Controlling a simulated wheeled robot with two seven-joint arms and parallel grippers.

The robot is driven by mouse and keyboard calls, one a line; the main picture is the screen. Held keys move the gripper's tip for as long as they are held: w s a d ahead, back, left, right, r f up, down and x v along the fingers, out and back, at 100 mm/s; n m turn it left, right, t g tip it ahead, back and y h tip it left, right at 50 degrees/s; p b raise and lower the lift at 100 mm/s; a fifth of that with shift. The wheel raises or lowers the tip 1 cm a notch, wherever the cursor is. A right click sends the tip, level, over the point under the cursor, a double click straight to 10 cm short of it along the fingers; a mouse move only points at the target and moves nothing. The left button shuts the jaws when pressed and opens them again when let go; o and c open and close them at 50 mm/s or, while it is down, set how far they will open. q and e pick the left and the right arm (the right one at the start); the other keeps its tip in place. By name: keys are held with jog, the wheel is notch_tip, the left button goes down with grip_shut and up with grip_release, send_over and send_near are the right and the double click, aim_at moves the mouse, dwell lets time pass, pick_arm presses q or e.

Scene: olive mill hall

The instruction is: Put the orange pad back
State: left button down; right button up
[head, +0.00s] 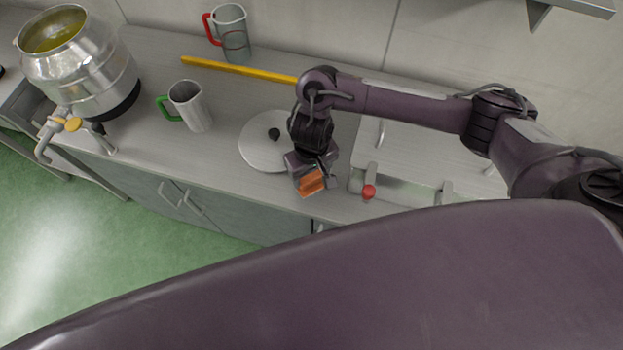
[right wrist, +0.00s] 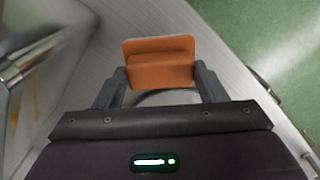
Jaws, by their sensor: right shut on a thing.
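The orange pad (head: 312,183) is in my right gripper (head: 316,173), over the front part of the grey counter beside the round white lid. In the right wrist view the pad (right wrist: 158,62) sits between the two fingers of the right gripper (right wrist: 162,82), which is shut on it. I cannot tell from these views whether the pad touches the counter. My left gripper is not in view.
A round lid with a black knob (head: 258,146) lies left of the gripper. A green-handled jug (head: 192,107), red-handled jug (head: 234,38), yellow bar (head: 230,68) and steel vessel (head: 85,70) stand further left.

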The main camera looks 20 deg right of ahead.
aim_at(311, 175)
notch_tip(311, 175, down, 4)
jog(key=shift+s+b, duration=0.1)
jog(key=shift+b, duration=1.1)
jog(key=shift+r, duration=0.1)
jog(key=o, duration=1)
